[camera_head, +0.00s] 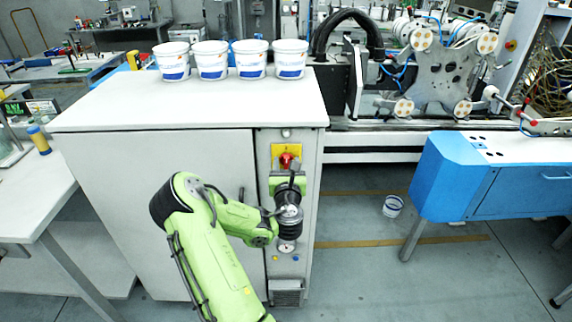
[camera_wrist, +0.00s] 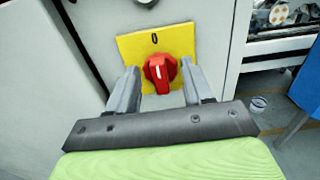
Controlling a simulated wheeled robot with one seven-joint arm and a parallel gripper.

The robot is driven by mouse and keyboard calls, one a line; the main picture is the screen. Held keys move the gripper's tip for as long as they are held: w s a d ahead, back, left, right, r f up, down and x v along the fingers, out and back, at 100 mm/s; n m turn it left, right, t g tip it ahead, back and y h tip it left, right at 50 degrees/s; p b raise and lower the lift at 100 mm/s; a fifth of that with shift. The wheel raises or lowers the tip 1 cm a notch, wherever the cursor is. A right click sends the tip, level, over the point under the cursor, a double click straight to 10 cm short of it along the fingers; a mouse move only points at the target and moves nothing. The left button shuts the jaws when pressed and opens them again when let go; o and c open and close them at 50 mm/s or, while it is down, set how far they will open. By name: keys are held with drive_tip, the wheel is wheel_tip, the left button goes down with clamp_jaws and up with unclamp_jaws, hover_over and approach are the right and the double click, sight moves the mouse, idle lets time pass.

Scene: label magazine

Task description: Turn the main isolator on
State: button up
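The main isolator is a red rotary knob (camera_wrist: 159,72) on a yellow plate (camera_wrist: 130,45) with a "0" mark at the top. A white line on the knob points up towards the "0". In the head view the knob (camera_head: 287,160) and yellow plate (camera_head: 277,151) are on the upper part of the cabinet's narrow right front panel. My gripper (camera_wrist: 160,84) is open, with one finger on each side of the knob in the wrist view. I cannot tell whether the fingers touch it. In the head view my wrist hides the plate's lower part.
The white cabinet (camera_head: 150,185) carries several white tubs (camera_head: 211,60) on top. A blue and white machine table (camera_head: 440,175) stands at the right, with a small bucket (camera_head: 392,206) on the floor beside it. A grey table (camera_head: 30,195) is at the left.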

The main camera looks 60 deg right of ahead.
drive_tip(key=c, duration=0.6)
drive_tip(key=shift+m, duration=0.4)
drive_tip(key=m, duration=0.3)
drive_tip(key=shift+s+m, duration=0.1)
drive_tip(key=shift+m, duration=0.3)
drive_tip(key=m, duration=0.4)
drive_tip(key=shift+d, duration=0.1)
drive_tip(key=m, duration=0.5)
drive_tip(key=shift+s+f+p, duration=0.1)
drive_tip(key=shift+f+p, duration=0.05)
drive_tip(key=shift+p, duration=0.2)
drive_tip(key=shift+f+m, duration=0.1)
drive_tip(key=shift+m, duration=2.1)
